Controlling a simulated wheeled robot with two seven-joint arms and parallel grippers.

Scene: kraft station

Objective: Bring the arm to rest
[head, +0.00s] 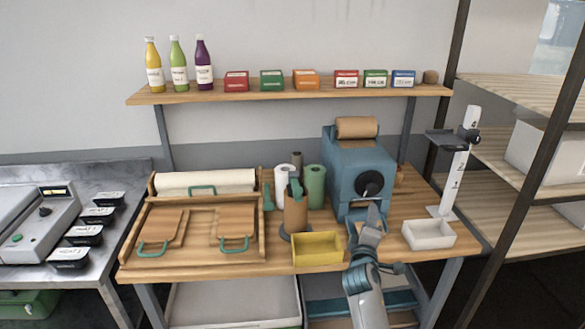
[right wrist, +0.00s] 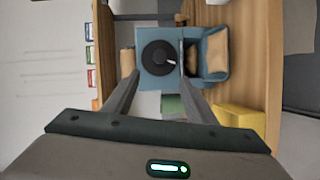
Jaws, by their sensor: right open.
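My right arm rises from the bottom of the head view, and its gripper (head: 372,215) is over the front of the wooden bench (head: 280,257), just before the blue machine (head: 345,160). In the right wrist view the fingers (right wrist: 159,78) are spread apart with nothing held between them. The blue machine (right wrist: 215,50) with its round black knob (right wrist: 159,57) shows beyond and between them. Whether a finger touches the machine cannot be told. My left gripper is in neither view.
A yellow bin (head: 317,249) stands left of my right gripper and a white bin (head: 429,234) right of it. A white post (head: 454,175) stands at the bench's right end. Paper rolls (head: 284,183) stand left of the machine. A shelf (head: 290,95) with bottles and boxes hangs above.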

